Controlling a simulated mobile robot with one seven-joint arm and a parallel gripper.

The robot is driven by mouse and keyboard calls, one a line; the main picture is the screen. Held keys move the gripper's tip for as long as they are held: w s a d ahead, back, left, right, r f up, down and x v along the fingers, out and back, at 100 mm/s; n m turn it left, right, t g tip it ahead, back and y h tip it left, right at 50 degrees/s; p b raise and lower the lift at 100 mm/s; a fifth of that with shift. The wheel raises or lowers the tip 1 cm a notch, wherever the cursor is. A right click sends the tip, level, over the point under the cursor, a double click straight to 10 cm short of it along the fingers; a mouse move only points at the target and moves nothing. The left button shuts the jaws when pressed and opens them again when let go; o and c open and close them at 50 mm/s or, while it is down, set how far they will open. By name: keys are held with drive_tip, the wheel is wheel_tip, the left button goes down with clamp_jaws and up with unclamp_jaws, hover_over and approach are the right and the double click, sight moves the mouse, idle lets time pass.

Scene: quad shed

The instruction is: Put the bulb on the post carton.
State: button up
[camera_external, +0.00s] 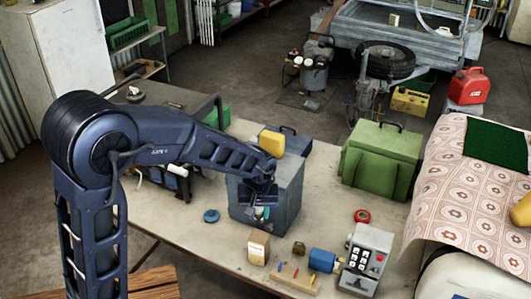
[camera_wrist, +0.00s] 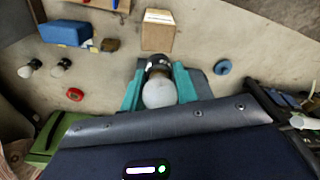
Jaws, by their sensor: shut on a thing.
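My gripper (camera_external: 263,210) is low over the workbench, in front of the grey-blue box. In the wrist view, its teal fingers (camera_wrist: 158,88) are shut on the bulb (camera_wrist: 159,92), which has a pale round globe and a dark base. In the outside view the bulb is too small and covered to make out clearly. The post carton (camera_external: 259,247) is a small tan box on the bench, nearer the front edge than my gripper. It also shows in the wrist view (camera_wrist: 158,31), beyond the bulb and apart from it. Its top looks clear.
The grey-blue box (camera_external: 287,200) stands close behind my gripper. A blue disc (camera_external: 211,215) lies left. Right of the carton are a pen block (camera_external: 293,279), a blue object (camera_external: 322,260), a keypad device (camera_external: 366,260) and red tape (camera_external: 362,215). A green case (camera_external: 382,160) stands farther back.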

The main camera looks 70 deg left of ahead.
sight(259, 235)
drive_tip(key=shift+f, duration=3.8)
drive_tip(key=shift+f, duration=0.15)
drive_tip(key=o, duration=1)
